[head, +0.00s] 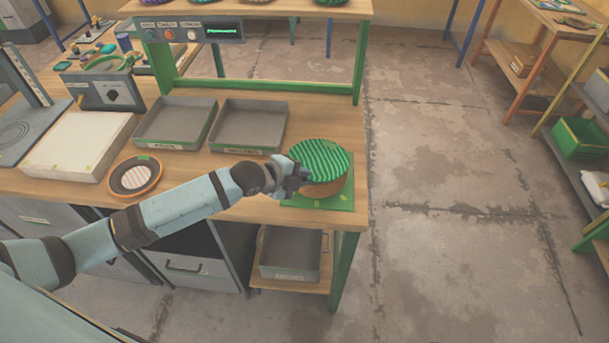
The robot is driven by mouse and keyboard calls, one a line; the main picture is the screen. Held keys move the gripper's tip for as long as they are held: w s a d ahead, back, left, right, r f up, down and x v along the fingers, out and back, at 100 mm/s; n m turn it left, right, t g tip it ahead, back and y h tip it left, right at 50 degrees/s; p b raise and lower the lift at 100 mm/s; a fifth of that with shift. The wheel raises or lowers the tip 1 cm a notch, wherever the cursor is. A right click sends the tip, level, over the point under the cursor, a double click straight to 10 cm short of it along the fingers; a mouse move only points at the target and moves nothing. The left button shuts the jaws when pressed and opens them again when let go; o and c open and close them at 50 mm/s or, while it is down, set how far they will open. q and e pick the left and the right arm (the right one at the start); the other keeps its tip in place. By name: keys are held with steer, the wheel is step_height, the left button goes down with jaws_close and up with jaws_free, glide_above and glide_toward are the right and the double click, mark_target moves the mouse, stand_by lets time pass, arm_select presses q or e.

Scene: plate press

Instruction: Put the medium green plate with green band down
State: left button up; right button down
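A round green ribbed plate (320,160) with a brown-orange side is at the right end of the workbench, over a green square mat (338,200). I cannot tell from this view whether its underside touches the mat, or whether the brown part is a separate piece below. My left gripper (297,180) is at the plate's left edge, its dark fingers against or just beside the rim. The fingers are small and partly hidden, so their opening does not show. My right gripper is not in view.
Two grey trays (210,137) stand behind my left arm. An orange-rimmed round dish (135,190) and a white slab (60,158) lie to the left. A green-framed shelf with a control panel (205,31) rises at the back. The floor right of the bench is clear.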

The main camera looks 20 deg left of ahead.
arm_select(q)
steer(key=v, duration=1.1)
steer(key=s+d+f+n+y, duration=0.1)
steer(key=s+d+f+n, duration=0.2)
steer(key=s+f+n, duration=0.5)
steer(key=s+d+f+n+t+y, duration=0.1)
steer(key=s+d+f+n, duration=0.3)
steer(key=s+f+n, duration=0.5)
steer(key=shift+s+f+n+y+b, duration=0.25)
steer(key=shift+f+n+y, duration=0.25)
steer(key=shift+f+n, duration=0.25)
steer(key=shift+r, duration=0.15)
